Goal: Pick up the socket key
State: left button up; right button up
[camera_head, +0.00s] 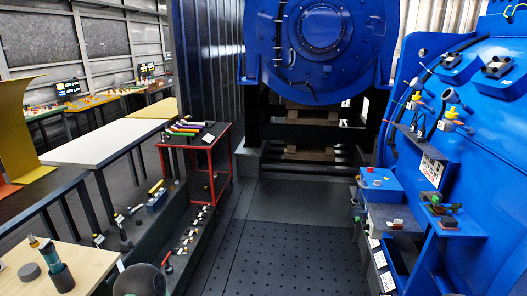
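I cannot pick out the socket key for certain. Several small tools with yellow or white parts stand on a low dark ledge at the left, among them a yellow-topped tool (156,187). Several small light-coloured pieces (190,235) lie in a row on the dark step beside it. A teal and black tool (55,268) stands upright on the light wooden table top (95,262) at the bottom left. Neither of my grippers is in view.
A red-framed cart (209,165) holds coloured bars on top. A blue machine housing (470,190) with shelves and small parts fills the right side. A large blue motor (318,45) stands at the back. The dark perforated floor (285,240) between is clear.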

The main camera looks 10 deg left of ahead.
aim_at(168, 265)
jog(key=i+u, duration=0.1)
jog(key=i, duration=0.55)
jog(key=i+u, duration=0.15)
jog(key=i, duration=0.55)
jog(key=i+l+u, duration=0.1)
jog(key=i, duration=0.55)
jog(key=i+u, duration=0.45)
jog(key=i+l+u, duration=0.15)
jog(key=i+u, duration=0.3)
jog(key=i+l+u, duration=1.3)
jog(key=k+l, duration=0.1)
